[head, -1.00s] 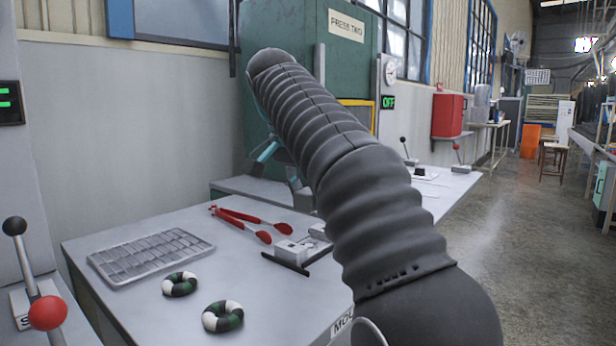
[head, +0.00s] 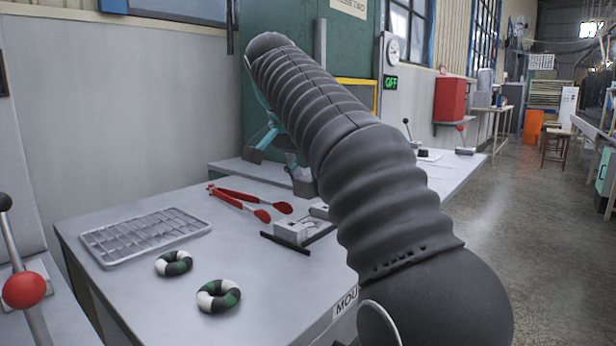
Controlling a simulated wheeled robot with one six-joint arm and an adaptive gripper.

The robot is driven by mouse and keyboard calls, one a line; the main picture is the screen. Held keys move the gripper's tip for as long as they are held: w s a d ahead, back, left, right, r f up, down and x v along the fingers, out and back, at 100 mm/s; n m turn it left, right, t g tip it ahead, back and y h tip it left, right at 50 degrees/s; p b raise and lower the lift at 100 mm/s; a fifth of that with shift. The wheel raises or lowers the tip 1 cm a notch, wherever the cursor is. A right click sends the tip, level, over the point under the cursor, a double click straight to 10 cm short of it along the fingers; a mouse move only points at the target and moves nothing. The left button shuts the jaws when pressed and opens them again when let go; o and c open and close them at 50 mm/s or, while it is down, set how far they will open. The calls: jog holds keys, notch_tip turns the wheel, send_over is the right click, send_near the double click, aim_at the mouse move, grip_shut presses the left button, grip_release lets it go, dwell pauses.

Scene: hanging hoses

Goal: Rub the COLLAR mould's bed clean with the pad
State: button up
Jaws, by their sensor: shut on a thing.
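My gripper (head: 279,168) hangs over the far side of the grey bench, in front of the green press. Its teal links show to the left of my dark ribbed arm, which covers part of it. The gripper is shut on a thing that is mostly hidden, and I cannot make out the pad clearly. A small metal mould (head: 294,231) with pale blocks and a dark front bar sits on the bench, partly behind my arm. I cannot read whether it is the COLLAR mould, and its bed is not clear.
Red-tipped tongs (head: 240,202) lie behind the mould. A grey gridded tray (head: 146,236) and two striped rings, one nearer the tray (head: 174,263) and one in front (head: 218,296), lie on the left of the bench (head: 140,300). A red-knobbed lever (head: 24,289) stands at the left edge.

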aim_at(318, 227)
jog(key=shift+f+b, duration=1.55)
jog(key=shift+f, duration=1.05)
jog(key=shift+f, duration=0.4)
jog(key=shift+s+d+r+b, duration=0.1)
jog(key=shift+s+d+b, duration=0.35)
jog(key=shift+s, duration=0.2)
jog(key=shift+w+a+p, duration=0.55)
jog(key=shift+a+p, duration=0.15)
jog(key=shift+p, duration=0.05)
jog(key=shift+w+a+p, duration=0.3)
jog(key=shift+a, duration=0.15)
jog(key=shift+s+d+f+b, duration=0.25)
jog(key=shift+s+d+b, duration=0.6)
jog(key=shift+d, duration=0.25)
jog(key=shift+w+d+r+p, duration=0.1)
jog(key=shift+p, duration=0.2)
